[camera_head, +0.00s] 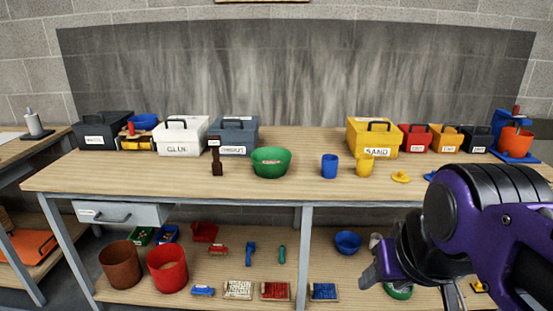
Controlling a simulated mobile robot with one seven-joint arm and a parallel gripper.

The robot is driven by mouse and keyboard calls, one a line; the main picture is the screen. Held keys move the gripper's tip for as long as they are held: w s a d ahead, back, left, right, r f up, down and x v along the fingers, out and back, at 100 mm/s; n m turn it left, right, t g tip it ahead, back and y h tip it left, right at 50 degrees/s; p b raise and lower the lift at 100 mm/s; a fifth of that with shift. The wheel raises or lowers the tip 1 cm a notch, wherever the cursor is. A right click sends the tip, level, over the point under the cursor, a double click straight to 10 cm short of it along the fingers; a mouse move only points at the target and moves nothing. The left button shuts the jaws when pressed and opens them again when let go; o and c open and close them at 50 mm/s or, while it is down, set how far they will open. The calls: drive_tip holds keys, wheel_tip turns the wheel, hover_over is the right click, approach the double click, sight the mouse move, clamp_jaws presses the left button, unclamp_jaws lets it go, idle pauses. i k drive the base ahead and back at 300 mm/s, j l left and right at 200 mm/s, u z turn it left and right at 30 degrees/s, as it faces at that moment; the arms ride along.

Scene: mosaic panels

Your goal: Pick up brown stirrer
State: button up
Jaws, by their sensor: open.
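A dark brown upright tool (217,160), which looks like the brown stirrer, stands on the wooden workbench (110,177) left of the middle. It has a thin upper part and a wider lower end. It stands just left of a green bowl (271,162) and in front of a grey lidded box. My gripper (373,268) is at the lower right, in front of the bench and well to the right of the stirrer. It is open and appears empty; its fingers are partly hidden by my purple arm.
A white box (182,136), a grey box (232,130) and a yellow box marked SAND (374,137) stand along the back. A blue cup (329,166) and a yellow cup (365,165) stand right of the bowl. The lower shelf holds pots and small tools. The bench's front strip is mostly clear.

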sight(214, 143)
drive_tip(key=i+j, duration=0.35)
drive_tip(key=j, duration=0.15)
drive_tip(key=i+j, duration=0.75)
drive_tip(key=j, duration=0.2)
drive_tip(key=i+j+z, duration=0.1)
drive_tip(key=i+j, duration=0.25)
drive_tip(key=j, duration=0.15)
drive_tip(key=i+j+u, duration=0.1)
drive_tip(key=i+j, duration=0.05)
drive_tip(key=i, duration=0.05)
